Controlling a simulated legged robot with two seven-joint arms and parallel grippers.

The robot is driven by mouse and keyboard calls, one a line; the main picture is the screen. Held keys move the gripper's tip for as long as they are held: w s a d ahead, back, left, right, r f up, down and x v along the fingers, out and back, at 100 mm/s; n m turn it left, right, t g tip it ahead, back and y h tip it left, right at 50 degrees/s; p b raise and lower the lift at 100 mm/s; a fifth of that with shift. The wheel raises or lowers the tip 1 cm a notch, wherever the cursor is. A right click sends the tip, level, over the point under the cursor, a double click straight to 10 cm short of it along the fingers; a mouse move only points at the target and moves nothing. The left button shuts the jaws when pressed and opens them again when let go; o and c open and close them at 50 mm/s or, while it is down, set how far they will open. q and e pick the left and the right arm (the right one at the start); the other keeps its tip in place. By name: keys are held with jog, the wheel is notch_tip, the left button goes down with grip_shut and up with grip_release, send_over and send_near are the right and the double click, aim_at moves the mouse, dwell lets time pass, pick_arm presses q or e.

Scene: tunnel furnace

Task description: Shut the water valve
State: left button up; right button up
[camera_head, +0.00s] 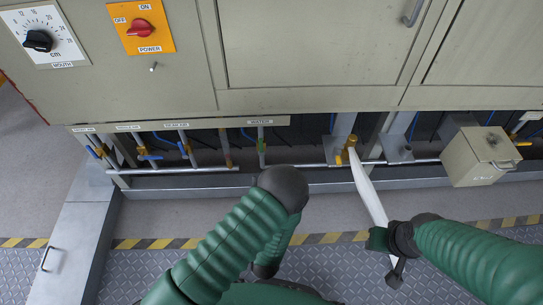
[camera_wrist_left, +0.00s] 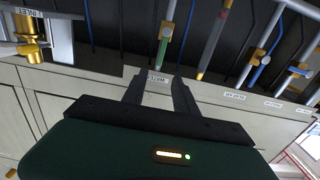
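The water valve's green handle (camera_head: 262,147) sits on a pipe under the WATER label (camera_head: 260,121), lying along the pipe. In the left wrist view, the green handle (camera_wrist_left: 163,49) is ahead of my left gripper (camera_wrist_left: 160,88), beyond its fingertips. The two fingers are apart with nothing between them, and the WATER label shows near their tips. In the head view my own arm hides the left gripper. My right gripper (camera_head: 388,243) is at the lower right, by a long white bar; its finger opening is unclear.
Several pipes with blue-handled valves (camera_head: 150,157) stand left of the water pipe. A brass valve (camera_head: 351,143) and a grey box (camera_head: 481,156) are to the right. A horizontal rail (camera_head: 180,170) runs in front of the pipes. The cabinet (camera_head: 310,50) overhangs them.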

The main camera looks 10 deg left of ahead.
aim_at(261, 144)
pick_arm(q)
jog(key=b+x, duration=0.5)
jog(key=x, duration=1.1)
jog(key=shift+a, duration=0.15)
jog(key=shift+w+a+r, duration=0.1)
jog(key=shift+w+r, duration=0.05)
jog(key=shift+w, duration=0.2)
grip_shut()
